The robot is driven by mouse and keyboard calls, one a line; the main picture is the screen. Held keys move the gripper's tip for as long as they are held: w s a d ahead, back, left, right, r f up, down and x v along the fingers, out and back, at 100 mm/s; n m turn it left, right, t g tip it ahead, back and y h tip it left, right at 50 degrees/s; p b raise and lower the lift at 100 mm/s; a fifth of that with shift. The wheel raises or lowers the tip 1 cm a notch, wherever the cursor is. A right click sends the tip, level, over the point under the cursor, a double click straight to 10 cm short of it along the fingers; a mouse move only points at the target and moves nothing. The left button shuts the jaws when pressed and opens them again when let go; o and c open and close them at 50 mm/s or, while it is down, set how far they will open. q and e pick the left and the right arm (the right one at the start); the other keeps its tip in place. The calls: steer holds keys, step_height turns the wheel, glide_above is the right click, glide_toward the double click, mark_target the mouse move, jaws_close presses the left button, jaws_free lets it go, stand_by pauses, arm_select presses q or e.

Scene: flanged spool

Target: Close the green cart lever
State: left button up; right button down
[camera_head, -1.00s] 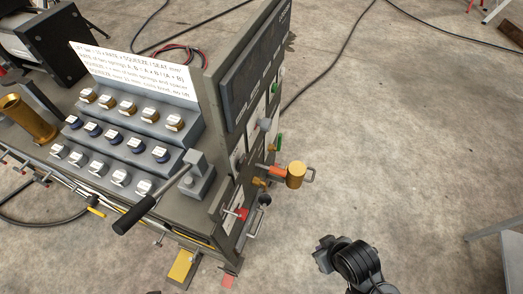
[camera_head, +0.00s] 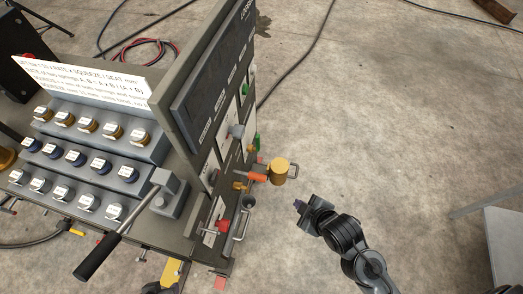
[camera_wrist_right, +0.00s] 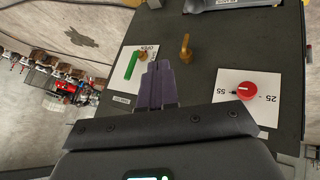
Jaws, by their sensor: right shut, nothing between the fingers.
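A green lever (camera_wrist_right: 132,65) lies on a white card (camera_wrist_right: 122,75) marked OPEN on the dark side panel of the cart (camera_wrist_right: 225,60). A brass fitting (camera_wrist_right: 142,56) is beside its end. In the head view a small green part (camera_head: 257,142) shows edge-on at the cart's side; I cannot tell for sure that it is the same lever. My right gripper (camera_head: 300,205) is to the right of the cart, apart from it. In the wrist view its purple-grey fingers (camera_wrist_right: 156,82) are together and empty, and appear just right of the lever. My left gripper is not clearly in view.
A red knob (camera_wrist_right: 245,91) and a brass lever (camera_wrist_right: 185,47) are on the same panel. A gold cylinder (camera_head: 279,171) and metal handles (camera_head: 242,224) stick out toward my right gripper. A grey table (camera_head: 508,240) stands at the right. The floor between is clear.

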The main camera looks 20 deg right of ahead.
steer(key=w+f+n+t+y+b, duration=0.1)
steer(key=w+f+n+t+b, duration=0.45)
steer(key=w, duration=0.25)
steer(key=w+f+n+t+b, duration=0.4)
steer(key=w+f+n+b, duration=0.15)
steer(key=w+b, duration=0.2)
steer(key=w+a+r+b, duration=0.1)
steer(key=w+b, duration=0.2)
steer(key=w, duration=0.8)
steer(key=shift+a+r+y, duration=0.15)
steer(key=shift+a+y, duration=0.15)
